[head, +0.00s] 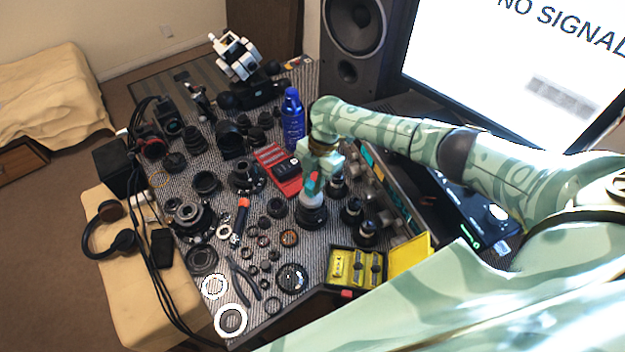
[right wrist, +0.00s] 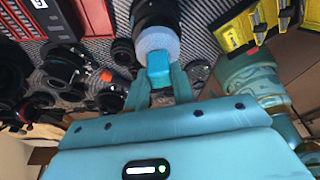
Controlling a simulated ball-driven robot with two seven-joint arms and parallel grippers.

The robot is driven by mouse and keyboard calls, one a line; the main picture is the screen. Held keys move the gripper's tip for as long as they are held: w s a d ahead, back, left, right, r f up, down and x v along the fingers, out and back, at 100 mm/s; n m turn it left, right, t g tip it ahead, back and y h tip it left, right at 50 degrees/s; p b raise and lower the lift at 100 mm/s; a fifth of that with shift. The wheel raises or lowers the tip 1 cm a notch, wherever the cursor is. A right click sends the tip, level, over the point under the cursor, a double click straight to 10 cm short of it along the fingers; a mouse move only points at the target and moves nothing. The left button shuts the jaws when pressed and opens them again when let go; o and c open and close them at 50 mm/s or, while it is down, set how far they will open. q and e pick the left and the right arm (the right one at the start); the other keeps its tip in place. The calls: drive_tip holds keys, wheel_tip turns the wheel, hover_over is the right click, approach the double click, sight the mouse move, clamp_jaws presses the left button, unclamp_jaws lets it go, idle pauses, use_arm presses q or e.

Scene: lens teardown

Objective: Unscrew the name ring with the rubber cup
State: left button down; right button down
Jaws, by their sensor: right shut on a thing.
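My right gripper (head: 313,182) is shut on the teal handle of the rubber cup (head: 313,196). The cup is a pale grey-white round piece and stands upright on top of a black lens (head: 311,215). In the right wrist view, my right gripper (right wrist: 160,88) has the teal handle between its fingers. The pale cup (right wrist: 158,44) there meets the end of the dark lens barrel (right wrist: 155,12). The name ring cannot be made out; the cup covers the lens's front. My left gripper is not in view.
An open yellow case (head: 392,268) stands in front of the lens, to the right. A red box (head: 270,158) and a blue bottle (head: 292,120) stand behind it. Several other lenses stand close on the right. Loose rings and small parts crowd the striped mat to the left.

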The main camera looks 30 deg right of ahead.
drive_tip(key=shift+f, duration=0.45)
idle(0.3)
